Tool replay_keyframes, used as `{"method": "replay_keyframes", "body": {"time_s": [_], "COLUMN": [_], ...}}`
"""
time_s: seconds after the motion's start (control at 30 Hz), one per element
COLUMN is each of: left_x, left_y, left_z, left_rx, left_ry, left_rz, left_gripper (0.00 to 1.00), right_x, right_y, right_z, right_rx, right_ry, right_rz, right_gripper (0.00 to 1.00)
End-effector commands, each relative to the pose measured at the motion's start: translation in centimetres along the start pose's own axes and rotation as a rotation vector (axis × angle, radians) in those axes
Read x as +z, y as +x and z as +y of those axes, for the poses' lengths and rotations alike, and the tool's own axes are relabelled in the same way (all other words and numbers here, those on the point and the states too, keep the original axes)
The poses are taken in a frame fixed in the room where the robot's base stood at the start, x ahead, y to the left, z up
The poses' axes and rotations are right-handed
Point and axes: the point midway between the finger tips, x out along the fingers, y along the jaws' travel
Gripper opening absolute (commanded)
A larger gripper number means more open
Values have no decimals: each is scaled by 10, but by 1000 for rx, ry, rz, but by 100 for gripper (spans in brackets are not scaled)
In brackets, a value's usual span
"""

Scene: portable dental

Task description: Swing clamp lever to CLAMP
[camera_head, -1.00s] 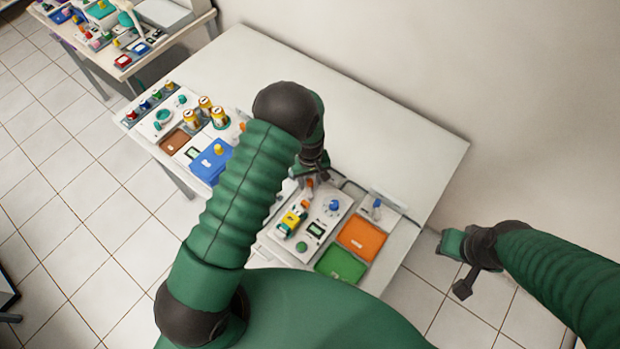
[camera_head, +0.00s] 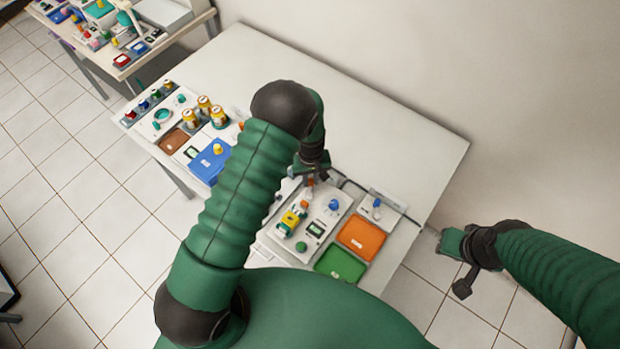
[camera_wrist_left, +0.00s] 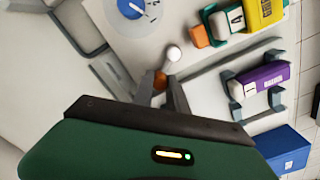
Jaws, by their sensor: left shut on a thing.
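My left gripper (camera_head: 322,178) is at the back edge of the white device panel (camera_head: 316,212). In the left wrist view its two fingers (camera_wrist_left: 164,98) are closed around a small orange piece (camera_wrist_left: 159,80), which I take to be part of the clamp lever. A white round knob (camera_wrist_left: 174,53) shows just beyond the fingertips. The fingers hide most of the held part, and no CLAMP marking is readable. A blue dial (camera_wrist_left: 131,8) is beyond it on the panel. My right gripper (camera_head: 462,268) hangs off the table's right side, apart from everything; its jaw opening is unclear.
A yellow block (camera_wrist_left: 262,12) and a purple-and-white block (camera_wrist_left: 262,80) in a grey holder lie right of my left fingers. An orange tray (camera_head: 362,237) and a green tray (camera_head: 340,265) sit beside the panel. The table's far part (camera_head: 330,100) is clear.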

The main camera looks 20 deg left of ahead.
Motion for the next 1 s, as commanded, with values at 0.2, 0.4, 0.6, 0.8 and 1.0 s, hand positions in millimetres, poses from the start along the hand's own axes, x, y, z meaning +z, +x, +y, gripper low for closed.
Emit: {"method": "replay_keyframes", "body": {"time_s": [0.2,0.4,0.6,0.8,1.0], "left_x": [1,5,9,15,21], "left_y": [0,0,0,-1,-1], "left_z": [6,12,19,24,27], "left_rx": [1,1,2,1,1], "left_ry": [148,333,523,714,887], "left_rz": [1,2,3,3,3], "left_gripper": [0,0,0,0,0], "right_x": [2,3,4,4,5], "right_y": [6,12,16,18,20], "right_z": [0,0,0,0,0], "right_rx": [0,0,0,0,0], "right_ry": [0,0,0,0,0], "right_rz": [0,0,0,0,0], "right_gripper": [28,28,28,28,28]}}
